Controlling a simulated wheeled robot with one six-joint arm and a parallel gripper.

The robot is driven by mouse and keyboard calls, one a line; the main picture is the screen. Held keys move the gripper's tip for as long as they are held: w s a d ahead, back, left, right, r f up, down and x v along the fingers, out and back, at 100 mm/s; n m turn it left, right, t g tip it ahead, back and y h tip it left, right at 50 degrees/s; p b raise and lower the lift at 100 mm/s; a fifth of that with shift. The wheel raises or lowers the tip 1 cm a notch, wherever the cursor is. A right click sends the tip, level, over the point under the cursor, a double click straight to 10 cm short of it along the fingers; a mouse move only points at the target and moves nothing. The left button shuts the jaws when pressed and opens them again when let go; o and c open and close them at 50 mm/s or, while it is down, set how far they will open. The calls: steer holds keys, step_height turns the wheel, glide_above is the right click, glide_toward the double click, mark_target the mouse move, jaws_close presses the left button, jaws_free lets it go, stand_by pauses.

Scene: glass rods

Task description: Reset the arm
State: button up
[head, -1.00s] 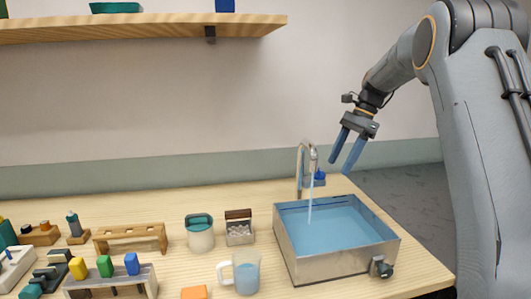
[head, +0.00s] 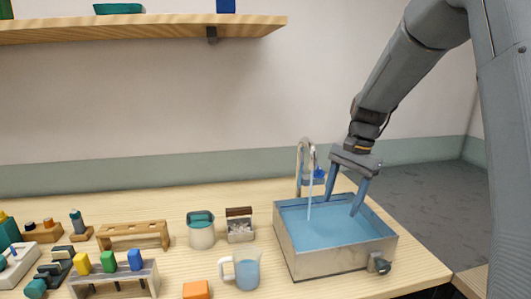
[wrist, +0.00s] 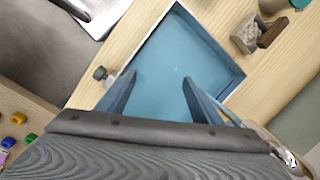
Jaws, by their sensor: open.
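My gripper (head: 343,195) is open and empty, with its two blue-grey fingers pointing down over the right part of the metal basin (head: 325,267). In the wrist view the fingers (wrist: 157,92) spread apart over the blue water (wrist: 175,70), with nothing between them. In the head view I cannot tell how close the fingertips are to the water. My arm (head: 405,70) reaches in from the upper right.
A tap (head: 302,150) with running water stands behind the basin, close to my gripper. A jug (head: 246,270), a white pot (head: 201,235) and a small box of pebbles (head: 240,229) stand left of it. Wooden racks (head: 135,237) lie further left. A shelf (head: 150,26) hangs above.

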steer(key=s+a+f+n+h, duration=0.1)
steer(key=s+f+n, duration=0.3)
steer(key=s, duration=0.7)
steer(key=s+f+n+t+h, duration=0.1)
steer(key=s+f+n, duration=0.3)
steer(key=s, duration=0.7)
steer(key=shift+a+f+n+t, duration=0.15)
steer(key=shift+a+n+t, duration=0.2)
steer(key=shift+n, duration=0.35)
